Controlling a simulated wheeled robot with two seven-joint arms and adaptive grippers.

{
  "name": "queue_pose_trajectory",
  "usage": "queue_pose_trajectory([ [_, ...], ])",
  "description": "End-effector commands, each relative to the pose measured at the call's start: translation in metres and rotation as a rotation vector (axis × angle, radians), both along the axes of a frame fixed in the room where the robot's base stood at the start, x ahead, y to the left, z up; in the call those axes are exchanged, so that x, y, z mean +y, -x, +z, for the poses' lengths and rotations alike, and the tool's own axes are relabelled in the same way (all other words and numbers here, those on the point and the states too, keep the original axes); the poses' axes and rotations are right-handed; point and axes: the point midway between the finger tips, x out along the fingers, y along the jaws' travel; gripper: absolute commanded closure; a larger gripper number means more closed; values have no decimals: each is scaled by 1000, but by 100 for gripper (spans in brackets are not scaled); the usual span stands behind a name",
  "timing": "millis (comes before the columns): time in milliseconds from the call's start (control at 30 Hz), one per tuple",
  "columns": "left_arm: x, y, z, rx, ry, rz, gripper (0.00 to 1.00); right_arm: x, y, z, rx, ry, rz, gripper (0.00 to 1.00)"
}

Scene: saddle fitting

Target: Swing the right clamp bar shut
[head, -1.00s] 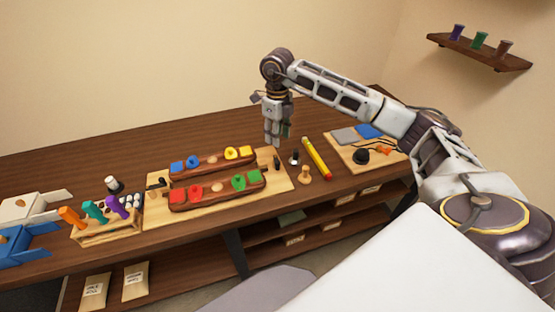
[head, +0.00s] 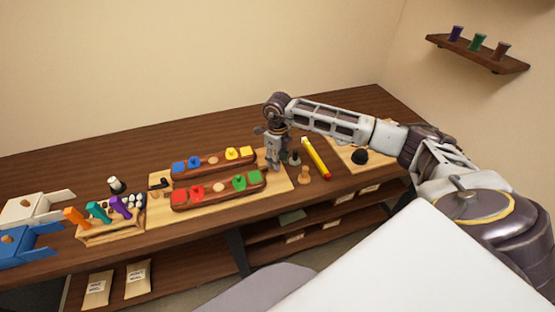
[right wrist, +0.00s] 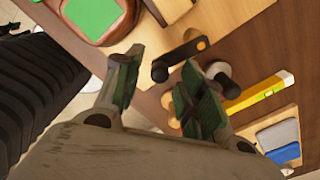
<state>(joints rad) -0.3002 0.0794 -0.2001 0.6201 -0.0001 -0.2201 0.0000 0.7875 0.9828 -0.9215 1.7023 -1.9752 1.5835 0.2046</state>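The right clamp bar (right wrist: 182,55) is a short dark bar at the right end of the pale fixture board (head: 222,203). In the right wrist view it has a round tan pivot at one end and a black knob at the other. My right gripper (head: 276,165) points down over that end and hides the clamp in the head view. In the right wrist view the green-padded fingers of my right gripper (right wrist: 160,80) are apart, with the knob near the gap between the tips; I cannot tell whether they touch. My left gripper is not in view.
Two brown blocks with coloured pieces lie on the board, the front one (head: 205,203) and the back one (head: 213,165). The left clamp (head: 160,185) is at the board's other end.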

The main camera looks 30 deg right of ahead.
Motion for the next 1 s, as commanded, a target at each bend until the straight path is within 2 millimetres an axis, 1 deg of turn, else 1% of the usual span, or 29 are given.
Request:
queue_pose_trajectory([
  [100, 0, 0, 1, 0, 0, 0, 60, 0, 0, -4, 1, 0, 0, 60],
  [367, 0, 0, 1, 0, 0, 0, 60, 0, 0, -5, 0, 0, 0, 60],
  [467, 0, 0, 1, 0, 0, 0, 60, 0, 0, -5, 0, 0, 0, 71],
  [600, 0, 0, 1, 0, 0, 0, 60, 0, 0, -4, 0, 0, 0, 89],
  [700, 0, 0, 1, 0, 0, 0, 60, 0, 0, -4, 0, 0, 0, 100],
  [1000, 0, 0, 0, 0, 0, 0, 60, 1, 0, -5, 0, 0, -10, 100],
])
